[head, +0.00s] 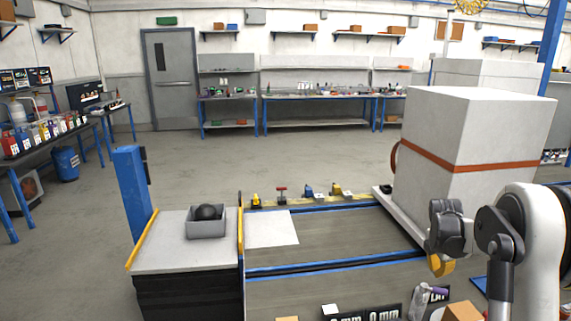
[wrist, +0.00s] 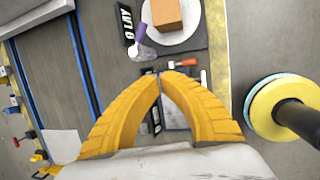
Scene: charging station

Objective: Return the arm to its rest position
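My arm shows at the right of the head view, folded, with my gripper (head: 441,266) low beside the large white box and pointing down. In the wrist view the two curved yellow fingers of my gripper (wrist: 161,74) meet at their tips, with nothing visible held between them. Below and beyond the tips lie a dark mat, a red-handled tool (wrist: 184,63) and a clear bottle with a purple top (wrist: 141,42).
A large white box (head: 480,135) with an orange band stands close to my arm. A grey bin (head: 207,228) holding a dark ball sits on a cabinet at left. A cardboard block (wrist: 167,15) rests on a white disc. Open floor lies beyond.

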